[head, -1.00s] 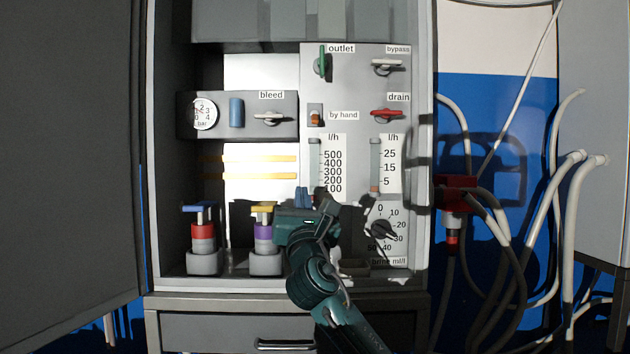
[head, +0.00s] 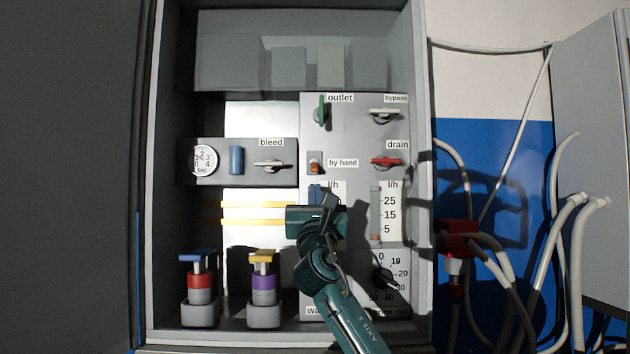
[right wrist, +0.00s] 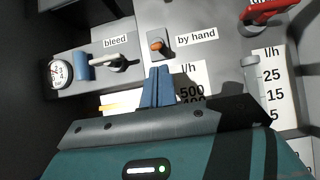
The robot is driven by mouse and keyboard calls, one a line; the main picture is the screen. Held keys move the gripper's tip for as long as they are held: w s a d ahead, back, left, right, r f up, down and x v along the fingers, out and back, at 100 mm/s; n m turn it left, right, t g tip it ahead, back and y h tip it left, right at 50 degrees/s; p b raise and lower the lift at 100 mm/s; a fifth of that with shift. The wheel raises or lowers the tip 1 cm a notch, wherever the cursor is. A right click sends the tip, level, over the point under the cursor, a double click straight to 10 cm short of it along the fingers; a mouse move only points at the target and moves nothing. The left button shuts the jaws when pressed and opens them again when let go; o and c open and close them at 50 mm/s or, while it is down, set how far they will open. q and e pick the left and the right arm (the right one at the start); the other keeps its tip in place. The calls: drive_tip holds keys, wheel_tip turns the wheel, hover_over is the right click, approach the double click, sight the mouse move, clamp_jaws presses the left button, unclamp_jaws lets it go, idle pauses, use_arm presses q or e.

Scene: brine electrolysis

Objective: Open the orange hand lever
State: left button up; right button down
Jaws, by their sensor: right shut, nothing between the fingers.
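The orange hand lever (head: 315,166) sits on a small grey plate next to the "by hand" label, on the panel inside the cabinet. It also shows in the right wrist view (right wrist: 157,47), above the fingers, as a short orange knob. My right gripper (head: 315,188) is just below the lever in the head view, its blue fingers together and empty. In the right wrist view the shut blue fingertips (right wrist: 158,72) point up toward the lever, with a visible gap between them and it. My left gripper is not in view.
Around the lever are the bleed handle (head: 272,163), the red drain handle (head: 386,161), the green outlet handle (head: 322,110) and the bypass handle (head: 384,113). A flow tube (head: 376,215) stands at right. Two capped bottles (head: 200,284) (head: 264,284) stand below left.

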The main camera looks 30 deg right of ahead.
sight(314, 167)
drive_tip(key=x, duration=0.3)
drive_tip(key=shift+w+d+r, duration=0.15)
drive_tip(key=shift+w+r, duration=0.05)
drive_tip(key=shift+w, duration=0.05)
drive_tip(key=shift+d+p, duration=0.1)
drive_tip(key=shift+p, duration=0.25)
